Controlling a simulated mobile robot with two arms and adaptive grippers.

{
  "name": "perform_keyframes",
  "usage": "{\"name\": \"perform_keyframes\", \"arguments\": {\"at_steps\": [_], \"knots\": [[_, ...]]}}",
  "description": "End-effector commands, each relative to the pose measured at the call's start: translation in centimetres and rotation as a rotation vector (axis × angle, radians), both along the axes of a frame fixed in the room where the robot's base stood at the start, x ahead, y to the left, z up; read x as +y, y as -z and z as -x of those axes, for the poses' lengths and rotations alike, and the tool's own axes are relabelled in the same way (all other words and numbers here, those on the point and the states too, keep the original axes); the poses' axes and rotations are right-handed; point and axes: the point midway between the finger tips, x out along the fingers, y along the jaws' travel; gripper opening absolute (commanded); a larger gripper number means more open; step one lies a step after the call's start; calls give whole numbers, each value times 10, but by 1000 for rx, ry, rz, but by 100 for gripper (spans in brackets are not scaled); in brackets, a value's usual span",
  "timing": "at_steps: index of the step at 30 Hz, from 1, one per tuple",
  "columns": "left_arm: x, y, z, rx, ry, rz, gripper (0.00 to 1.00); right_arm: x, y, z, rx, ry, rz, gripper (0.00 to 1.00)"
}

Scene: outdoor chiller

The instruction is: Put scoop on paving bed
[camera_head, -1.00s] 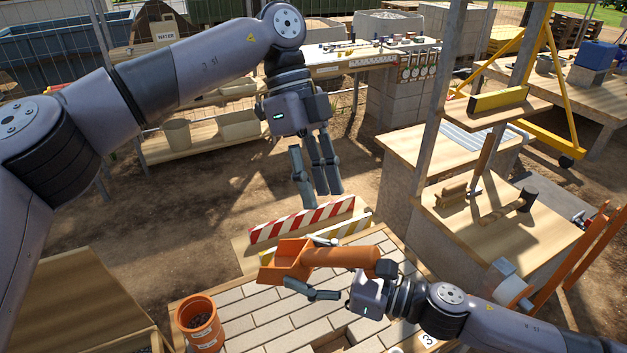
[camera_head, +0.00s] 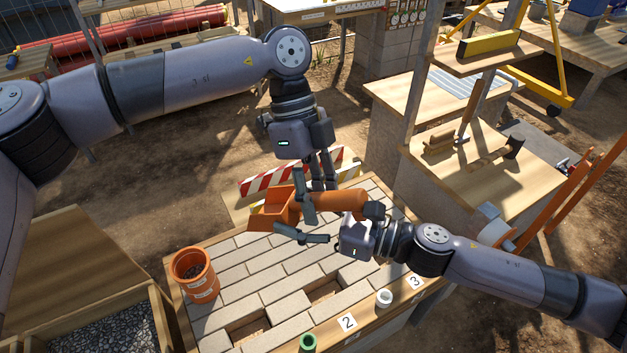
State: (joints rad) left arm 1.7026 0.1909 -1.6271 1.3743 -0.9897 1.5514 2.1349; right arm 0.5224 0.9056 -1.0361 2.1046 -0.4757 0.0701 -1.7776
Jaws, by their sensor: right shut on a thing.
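The orange scoop (camera_head: 275,211) is held above the far part of the paving bed, its open pan to the left and its handle (camera_head: 343,201) to the right. My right gripper (camera_head: 318,222) is shut on the scoop from the right side. My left gripper (camera_head: 312,186) hangs pointing down just behind and over the scoop; its fingers look apart, and one finger overlaps the scoop in the view. I cannot tell whether it touches the scoop. The paving bed (camera_head: 265,283) is a wooden-framed surface of pale pavers with open gaps near the front.
A white ring (camera_head: 384,298) and a green cup (camera_head: 308,342) sit near the front edge by number cards. A striped barrier (camera_head: 268,182) stands behind. A gravel box (camera_head: 120,325) is at lower left.

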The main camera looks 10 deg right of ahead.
Motion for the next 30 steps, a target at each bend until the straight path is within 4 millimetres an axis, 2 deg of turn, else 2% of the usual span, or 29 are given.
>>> {"name": "perform_keyframes", "arguments": {"at_steps": [8,24,27,28,30], "knots": [[0,1,0,-1,0,0,36,0,0,0,-1,0,0,28],[0,1,0,-1,0,0,0,0,0,0,0,-1,-1,28],[0,1,0,-2,0,1,0,0,0,0,0,-2,-1,28],[-1,1,0,-1,0,2,0,0,-1,1,0,-2,-1,61],[-1,1,0,-1,0,2,0,0,-1,1,0,-2,-1,66]]}}
